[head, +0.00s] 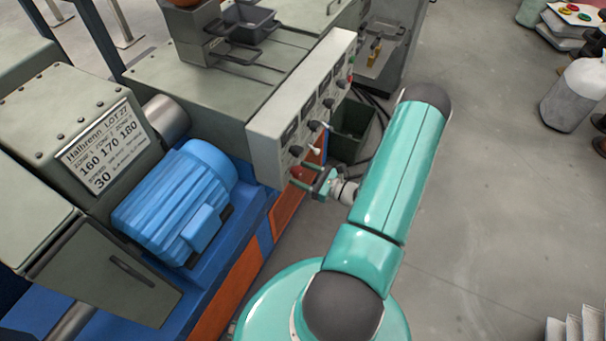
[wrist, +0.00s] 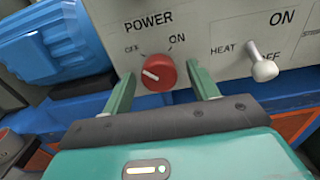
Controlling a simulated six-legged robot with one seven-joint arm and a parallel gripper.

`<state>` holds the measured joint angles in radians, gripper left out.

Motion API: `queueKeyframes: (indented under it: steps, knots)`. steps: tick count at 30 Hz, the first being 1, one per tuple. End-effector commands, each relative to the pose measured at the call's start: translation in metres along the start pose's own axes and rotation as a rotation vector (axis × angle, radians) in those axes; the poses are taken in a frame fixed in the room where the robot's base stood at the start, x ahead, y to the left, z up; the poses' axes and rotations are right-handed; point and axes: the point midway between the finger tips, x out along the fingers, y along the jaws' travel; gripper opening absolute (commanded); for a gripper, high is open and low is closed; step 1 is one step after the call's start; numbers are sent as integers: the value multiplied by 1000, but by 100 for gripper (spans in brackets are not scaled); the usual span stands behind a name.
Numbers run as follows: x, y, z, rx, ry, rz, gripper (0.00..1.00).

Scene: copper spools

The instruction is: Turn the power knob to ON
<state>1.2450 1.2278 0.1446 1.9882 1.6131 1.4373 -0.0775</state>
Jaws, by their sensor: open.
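The red power knob (wrist: 159,73) is on the grey control panel (wrist: 220,30) in the wrist view, under the label POWER. Its white pointer line slants toward the upper-left OFF mark; the ON mark is at its upper right. The knob also shows small in the head view (head: 297,173), at the panel's near lower end. My gripper (wrist: 164,84) is open, with one green finger left of the knob and one right of it. The fingers appear apart from the knob. I cannot tell how far the fingertips are from the panel face.
A white HEAT toggle switch (wrist: 263,66) sticks out right of the knob. More switches and black knobs run along the panel (head: 263,141). A blue motor (head: 175,200) stands left of the panel. Open floor (head: 500,200) lies to the right.

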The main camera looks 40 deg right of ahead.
Motion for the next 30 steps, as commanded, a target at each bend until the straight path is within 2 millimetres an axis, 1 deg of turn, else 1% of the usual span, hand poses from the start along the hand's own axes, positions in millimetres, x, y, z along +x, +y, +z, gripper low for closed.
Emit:
queueKeyframes:
  steps: [8,12,15,23,30]
  knots:
    - [2,0,0,0,0,0,59]
    - [2,0,0,0,0,0,32]
    - [2,0,0,0,0,0,15]
    - [1,0,0,17,0,-1,15]
    - [1,0,0,109,-1,-1,15]
